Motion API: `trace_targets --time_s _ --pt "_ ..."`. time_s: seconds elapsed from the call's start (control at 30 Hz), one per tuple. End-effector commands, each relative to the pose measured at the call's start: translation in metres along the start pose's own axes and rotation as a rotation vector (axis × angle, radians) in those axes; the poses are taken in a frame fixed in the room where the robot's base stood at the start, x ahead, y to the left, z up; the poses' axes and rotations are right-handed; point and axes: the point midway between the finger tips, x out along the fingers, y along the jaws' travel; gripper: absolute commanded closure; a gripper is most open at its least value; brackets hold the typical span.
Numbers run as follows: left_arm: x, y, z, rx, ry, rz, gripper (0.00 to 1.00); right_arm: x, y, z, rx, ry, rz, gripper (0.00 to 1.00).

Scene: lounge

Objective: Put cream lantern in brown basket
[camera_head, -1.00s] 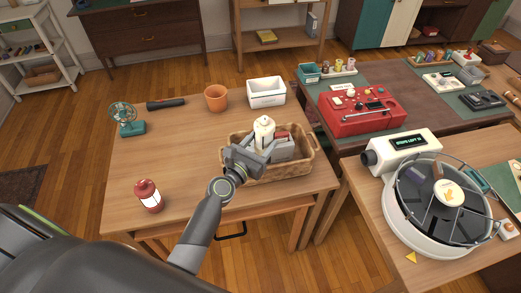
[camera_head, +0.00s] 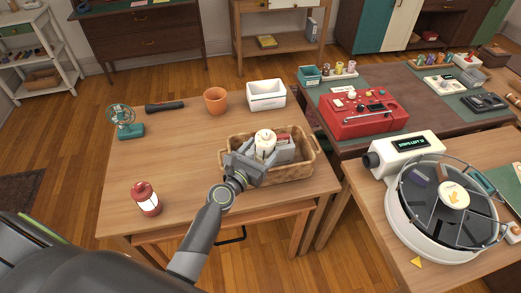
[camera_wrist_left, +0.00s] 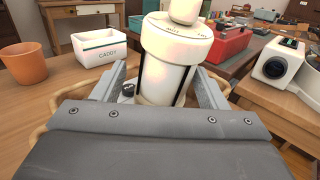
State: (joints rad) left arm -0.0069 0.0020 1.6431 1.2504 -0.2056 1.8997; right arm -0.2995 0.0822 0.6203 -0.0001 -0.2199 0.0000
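The cream lantern (camera_head: 265,143) stands upright inside the brown basket (camera_head: 305,171), at its left part, and its lower part is hidden in the head view. My left gripper (camera_head: 246,166) is over the basket's near left side, against the lantern. In the left wrist view the cream lantern (camera_wrist_left: 175,62) fills the space between the fingers of my left gripper (camera_wrist_left: 162,88). A gap shows between the left finger and the lantern, so the fingers look open around it. My right gripper is not in view.
The basket also holds a grey and a red item (camera_head: 285,148). On the same table are a red lantern (camera_head: 146,199), a teal fan (camera_head: 124,121), a flashlight (camera_head: 164,105), an orange pot (camera_head: 215,101) and a white caddy (camera_head: 266,94). The table's left middle is clear.

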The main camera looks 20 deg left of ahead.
Motion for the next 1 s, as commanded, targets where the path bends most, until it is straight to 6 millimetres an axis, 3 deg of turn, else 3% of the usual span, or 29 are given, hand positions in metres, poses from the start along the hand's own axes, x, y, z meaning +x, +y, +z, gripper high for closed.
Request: trace_targets --time_s 0.33,0.53,0.6,1.0 --pt "0.0 0.0 0.002 0.0 -0.001 0.001 0.25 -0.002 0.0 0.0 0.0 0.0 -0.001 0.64" --pt "0.0 0.0 0.02 0.001 -0.002 0.001 0.25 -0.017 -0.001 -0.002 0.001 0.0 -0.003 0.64" --pt "-0.017 0.001 0.011 0.0 0.001 0.002 0.25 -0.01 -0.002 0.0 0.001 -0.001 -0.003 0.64" --pt "-0.096 0.0 0.01 0.001 0.001 0.002 0.25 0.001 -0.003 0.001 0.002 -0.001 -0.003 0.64"
